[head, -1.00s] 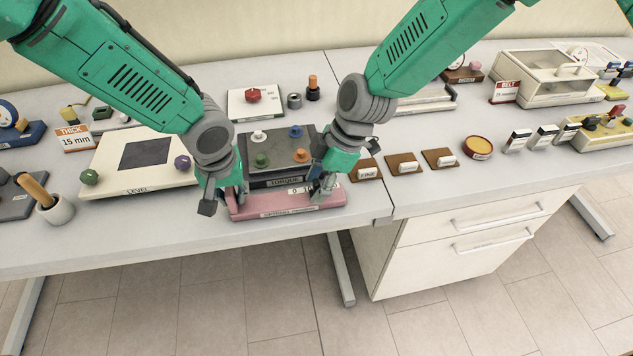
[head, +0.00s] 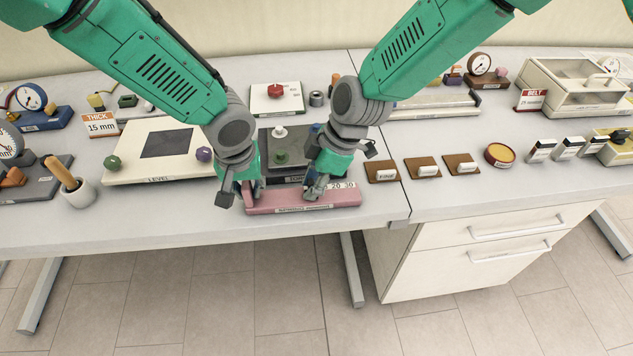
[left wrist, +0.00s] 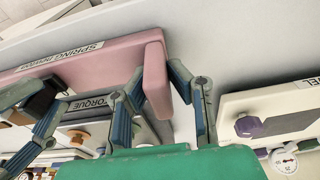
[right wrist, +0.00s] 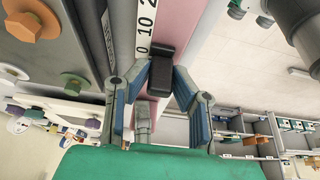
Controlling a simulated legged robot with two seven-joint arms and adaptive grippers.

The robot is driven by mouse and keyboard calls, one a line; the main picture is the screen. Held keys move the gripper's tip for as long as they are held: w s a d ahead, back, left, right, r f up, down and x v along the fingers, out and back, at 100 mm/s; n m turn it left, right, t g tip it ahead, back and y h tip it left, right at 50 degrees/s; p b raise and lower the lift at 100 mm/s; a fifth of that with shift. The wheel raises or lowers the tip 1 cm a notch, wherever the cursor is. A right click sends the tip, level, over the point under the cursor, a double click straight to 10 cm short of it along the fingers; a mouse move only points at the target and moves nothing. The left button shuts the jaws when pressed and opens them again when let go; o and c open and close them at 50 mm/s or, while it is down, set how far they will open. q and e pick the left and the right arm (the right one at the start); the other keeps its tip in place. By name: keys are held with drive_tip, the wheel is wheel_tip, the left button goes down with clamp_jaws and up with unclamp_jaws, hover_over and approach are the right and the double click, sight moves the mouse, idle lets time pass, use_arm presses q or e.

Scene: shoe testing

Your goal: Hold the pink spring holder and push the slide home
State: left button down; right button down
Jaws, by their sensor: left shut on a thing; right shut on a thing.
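The pink spring holder (head: 338,198) lies flat near the table's front edge, in front of the dark torque block. My left gripper (head: 237,192) is shut on its left end; the left wrist view shows the upright pink end plate (left wrist: 157,80) between the fingers. My right gripper (head: 316,190) is shut on the small black slide (right wrist: 161,78), over the holder's length. The slide is mostly hidden in the head view. A white scale (head: 341,186) shows "20 30" to the right of my right gripper. The gap between slide and left end plate is hard to judge.
The torque block (head: 295,160) with coloured knobs stands close behind the holder. The level plate (head: 130,160) lies to the left, with a mortar and pestle (head: 78,190) beyond. Small brown plates (head: 422,168) lie to the right. The table front edge is close.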

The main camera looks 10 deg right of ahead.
use_arm(q)
drive_tip(key=shift+s+d, duration=0.1)
drive_tip(key=shift+d, duration=0.15)
use_arm(e)
drive_tip(key=c, duration=1.5)
unclamp_jaws()
drive_tip(key=shift+a, duration=0.15)
drive_tip(key=shift+o, duration=0.5)
drive_tip(key=shift+d, duration=0.2)
drive_tip(key=v, duration=1.2)
use_arm(q)
drive_tip(key=c, duration=1.4)
unclamp_jaws()
